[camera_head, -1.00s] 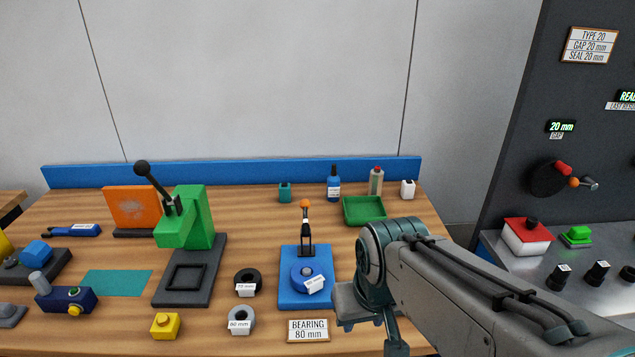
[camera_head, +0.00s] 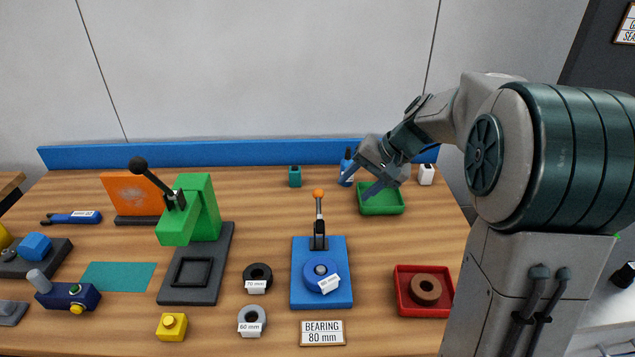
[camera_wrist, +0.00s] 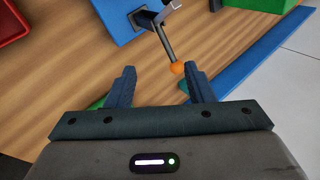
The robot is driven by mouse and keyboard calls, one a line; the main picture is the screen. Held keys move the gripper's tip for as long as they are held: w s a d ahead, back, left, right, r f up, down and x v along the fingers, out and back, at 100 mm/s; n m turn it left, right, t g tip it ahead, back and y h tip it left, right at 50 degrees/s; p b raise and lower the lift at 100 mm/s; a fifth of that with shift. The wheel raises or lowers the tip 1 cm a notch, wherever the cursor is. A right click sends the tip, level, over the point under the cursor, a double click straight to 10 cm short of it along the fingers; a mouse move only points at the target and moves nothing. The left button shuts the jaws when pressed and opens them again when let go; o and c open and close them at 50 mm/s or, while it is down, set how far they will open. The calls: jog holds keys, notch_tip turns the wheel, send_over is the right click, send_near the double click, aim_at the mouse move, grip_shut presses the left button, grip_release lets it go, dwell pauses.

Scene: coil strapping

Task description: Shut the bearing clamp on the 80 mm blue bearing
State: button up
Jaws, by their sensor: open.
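The blue bearing (camera_head: 312,272) with a white label sits around a peg on the blue clamp base (camera_head: 342,297). Behind it the clamp lever (camera_head: 319,228) stands upright, topped by an orange knob (camera_head: 318,194). My gripper (camera_head: 356,174) is open and empty, up and to the right of the knob, with a gap between them. In the wrist view the knob (camera_wrist: 177,67) appears beyond my gripper (camera_wrist: 160,72), between the fingertips and nearer the right one. The clamp base (camera_wrist: 105,18) shows at the top; the bearing is not clearly seen there.
A sign (camera_head: 322,333) reads BEARING 80 mm. Black (camera_head: 257,272) and grey (camera_head: 252,315) rings lie left of the clamp. A red tray (camera_head: 401,305) with a brown ring is right, a green tray (camera_head: 381,208) behind. The green press (camera_head: 205,205) stands left.

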jog(key=y, duration=0.1)
send_near(322, 191)
jog(key=s+d+r, duration=0.1)
jog(key=s+d, duration=0.1)
jog(key=w+m, duration=0.1)
jog(key=shift+t+y, duration=0.3)
jog(key=p+x, duration=0.2)
jog(key=x, duration=1.1)
jog(key=shift+w+a+f, duration=0.1)
jog(key=shift+a+f, duration=0.05)
jog(key=shift+a, duration=0.2)
grip_shut()
